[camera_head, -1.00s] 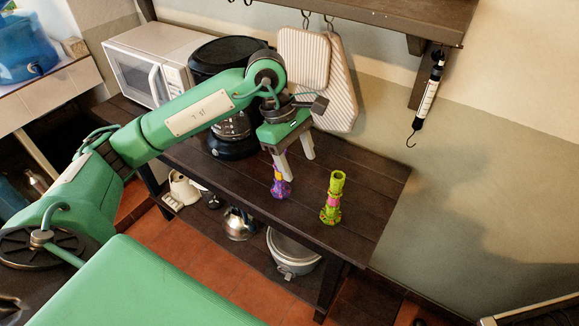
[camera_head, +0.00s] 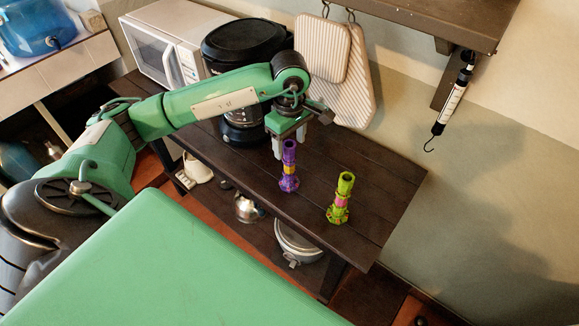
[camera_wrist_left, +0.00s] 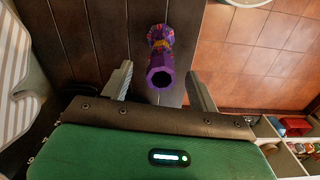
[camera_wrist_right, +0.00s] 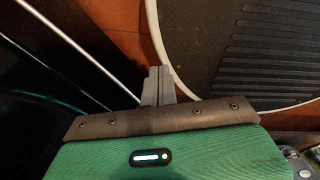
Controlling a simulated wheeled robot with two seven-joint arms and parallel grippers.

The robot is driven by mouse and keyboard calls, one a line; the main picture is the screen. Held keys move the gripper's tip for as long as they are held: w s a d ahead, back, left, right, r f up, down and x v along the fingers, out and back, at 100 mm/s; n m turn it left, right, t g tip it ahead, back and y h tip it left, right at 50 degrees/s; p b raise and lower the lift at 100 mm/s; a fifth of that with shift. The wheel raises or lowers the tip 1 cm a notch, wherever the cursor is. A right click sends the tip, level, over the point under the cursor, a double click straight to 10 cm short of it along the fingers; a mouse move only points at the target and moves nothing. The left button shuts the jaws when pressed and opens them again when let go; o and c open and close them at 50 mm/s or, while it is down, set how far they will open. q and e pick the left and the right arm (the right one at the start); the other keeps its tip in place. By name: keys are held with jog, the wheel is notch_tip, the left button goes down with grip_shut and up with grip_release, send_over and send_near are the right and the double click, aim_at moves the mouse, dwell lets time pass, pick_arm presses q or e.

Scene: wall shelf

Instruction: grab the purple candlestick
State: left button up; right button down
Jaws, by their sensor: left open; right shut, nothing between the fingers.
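The purple candlestick (camera_head: 289,168), with a yellow-orange band, stands upright on the dark wooden table (camera_head: 375,187).
A black coffee maker (camera_head: 243,60) and a white microwave (camera_head: 165,42) stand at the table's left. A wall shelf (camera_head: 432,18) is above. The table's right end is clear.

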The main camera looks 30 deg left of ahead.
aim_at(289, 155)
pick_arm(q)
jog(key=shift+s+f, duration=0.1)
jog(key=shift+f, duration=0.1)
jog(key=shift+f+p, duration=0.4)
jog(key=shift+p, duration=0.1)
notch_tip(289, 155, down, 3)
jog(key=shift+f+p, duration=0.1)
jog(key=shift+p, duration=0.65)
jog(key=shift+f, duration=0.4)
jog(key=c, duration=0.3)
grip_shut()
pick_arm(e)
notch_tip(289, 155, up, 3)
jog(key=shift+s+f, duration=0.15)
